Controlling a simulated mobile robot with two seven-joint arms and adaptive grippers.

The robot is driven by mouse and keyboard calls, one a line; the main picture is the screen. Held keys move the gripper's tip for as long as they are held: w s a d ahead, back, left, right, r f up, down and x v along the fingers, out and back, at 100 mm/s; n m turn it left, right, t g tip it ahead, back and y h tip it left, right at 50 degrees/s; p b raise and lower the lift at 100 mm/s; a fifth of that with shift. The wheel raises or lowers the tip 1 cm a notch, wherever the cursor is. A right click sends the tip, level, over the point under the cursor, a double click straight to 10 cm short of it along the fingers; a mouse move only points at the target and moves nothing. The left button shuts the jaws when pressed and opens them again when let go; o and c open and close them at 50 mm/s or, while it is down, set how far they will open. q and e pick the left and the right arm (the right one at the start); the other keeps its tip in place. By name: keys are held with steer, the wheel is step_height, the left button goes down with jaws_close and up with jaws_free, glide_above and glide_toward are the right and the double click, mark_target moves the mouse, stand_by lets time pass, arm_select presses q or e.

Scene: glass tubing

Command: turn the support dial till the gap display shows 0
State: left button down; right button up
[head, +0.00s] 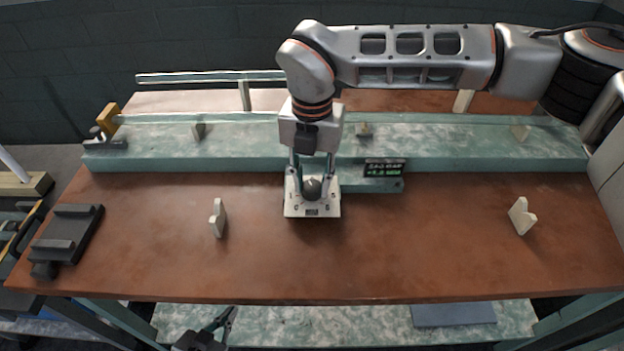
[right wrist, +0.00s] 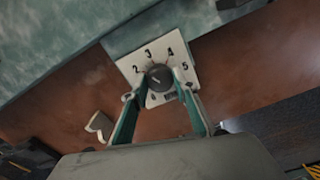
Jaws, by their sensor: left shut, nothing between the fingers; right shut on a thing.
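The support dial (head: 313,189) is a dark round knob on a white plate (head: 292,209) on the brown table, near the middle. In the right wrist view the knob (right wrist: 159,77) has a light pointer mark, and the plate shows the numerals 2 to 5. My right gripper (head: 310,179) reaches down from above and is shut on the knob, one finger on each side. The gap display (head: 384,169) is a small black panel with green figures, right of the dial; its reading is too blurred to be sure of. My left gripper (head: 229,317) is shut and empty below the table's front edge.
A green bench (head: 460,160) bearing a long glass tube (head: 440,118) on small supports runs behind the dial. Cream V-shaped supports stand on the table at left (head: 217,218) and right (head: 521,216). A black fixture (head: 68,235) sits at the left edge. The table front is clear.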

mark_target(312, 185)
steer(key=m, duration=0.5)
steer(key=shift+m, duration=0.3)
steer(key=m, duration=0.4)
steer(key=shift+m, duration=0.4)
steer(key=shift+r, duration=0.1)
steer(key=shift+w, duration=0.1)
steer(key=o, duration=1.1)
step_height(312, 185, up, 12)
